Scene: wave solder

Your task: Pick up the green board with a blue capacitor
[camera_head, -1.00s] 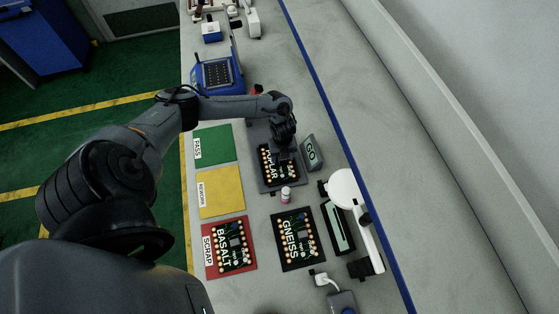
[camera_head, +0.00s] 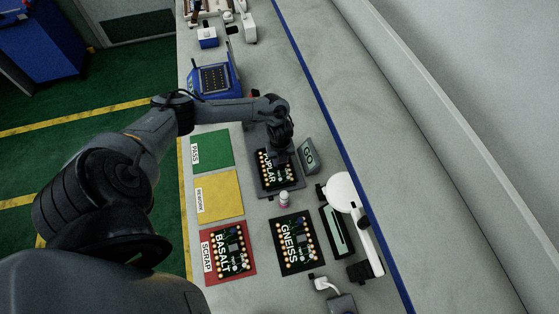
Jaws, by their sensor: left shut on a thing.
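A dark board lettered POPLAR (camera_head: 277,171) lies on a grey fixture (camera_head: 290,192) in the middle of the bench. My left gripper (camera_head: 279,154) comes down over the far edge of this board and is shut on it; its fingertips are hard to see. A board lettered GNEISS (camera_head: 294,243) lies nearer on the bench. A board lettered BASALT (camera_head: 231,250) lies on the red SCRAP mat (camera_head: 207,273). The boards look nearly black, and I cannot make out a blue capacitor on any of them. My right gripper is not in view.
The green PASS mat (camera_head: 213,149) and yellow REWORK mat (camera_head: 219,195) are empty. A GO sign (camera_head: 308,156) stands right of the fixture. A small bottle (camera_head: 284,200), a white round-headed lamp (camera_head: 342,186) and a blue machine (camera_head: 213,78) stand around.

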